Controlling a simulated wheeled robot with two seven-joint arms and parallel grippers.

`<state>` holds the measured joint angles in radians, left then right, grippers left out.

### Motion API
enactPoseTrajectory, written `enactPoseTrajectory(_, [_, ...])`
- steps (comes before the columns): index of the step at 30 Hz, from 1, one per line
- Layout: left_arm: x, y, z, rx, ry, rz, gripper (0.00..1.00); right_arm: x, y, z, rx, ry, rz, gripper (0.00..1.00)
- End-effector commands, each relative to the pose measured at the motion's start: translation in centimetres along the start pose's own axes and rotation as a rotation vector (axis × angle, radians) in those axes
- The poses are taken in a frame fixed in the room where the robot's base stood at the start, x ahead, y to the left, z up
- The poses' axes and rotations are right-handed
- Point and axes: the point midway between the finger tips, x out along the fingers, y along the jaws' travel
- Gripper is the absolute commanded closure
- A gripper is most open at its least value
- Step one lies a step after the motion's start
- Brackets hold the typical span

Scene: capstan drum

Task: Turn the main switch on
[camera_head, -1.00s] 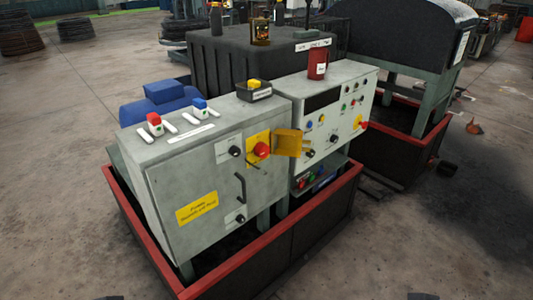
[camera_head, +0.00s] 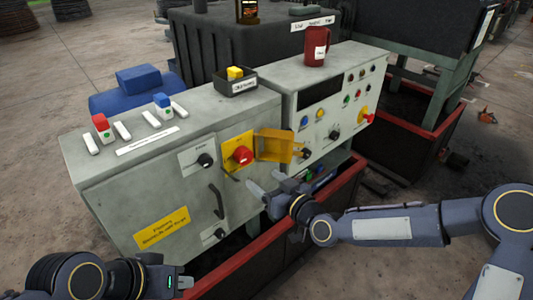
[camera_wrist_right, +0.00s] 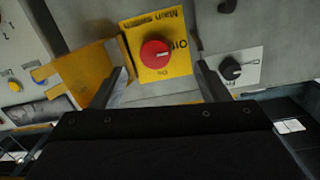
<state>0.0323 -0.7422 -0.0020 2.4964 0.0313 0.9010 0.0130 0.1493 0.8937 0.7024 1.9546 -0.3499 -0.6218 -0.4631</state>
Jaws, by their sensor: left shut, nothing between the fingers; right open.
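The main switch is a red knob (camera_head: 240,156) on a yellow plate (camera_head: 233,140) on the grey cabinet's front. In the right wrist view the knob (camera_wrist_right: 155,53) has a pale mark toward its right side, near the word Off; On is printed below it. A yellow cover flap (camera_head: 273,146) stands swung open beside the plate. My right gripper (camera_head: 267,190) is open, just below and in front of the knob. In the right wrist view its fingers (camera_wrist_right: 164,82) lie either side of and short of the knob, not touching it. My left gripper (camera_head: 178,282) is shut and empty at the lower left.
A door handle (camera_head: 217,200) and black knobs (camera_head: 205,160) are near the switch. The neighbouring control panel (camera_head: 335,118) has several buttons. A red mug (camera_head: 316,46) and a black tray (camera_head: 235,84) stand on top. A red-rimmed bin (camera_head: 245,252) surrounds the base.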

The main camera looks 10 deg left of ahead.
Motion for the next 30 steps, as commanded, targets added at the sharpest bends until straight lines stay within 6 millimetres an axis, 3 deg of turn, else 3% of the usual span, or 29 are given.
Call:
enactPoseTrajectory(8, [0.0, 0.0, 0.0, 0.000, 0.001, 0.000, 1.00, 2.1, -0.5, -0.1, 0.041, 0.094, 0.003, 0.31])
enactPoseTrajectory(21, [-1.1, 0.5, -0.5, 0.000, 0.000, 0.000, 1.00, 8.4, -0.4, -0.7, 0.041, 0.092, 0.005, 0.31])
enactPoseTrajectory(30, [-1.1, 0.5, -0.6, 0.000, 0.000, 0.000, 1.00, 9.3, -0.3, -0.7, 0.040, 0.090, 0.005, 0.31])
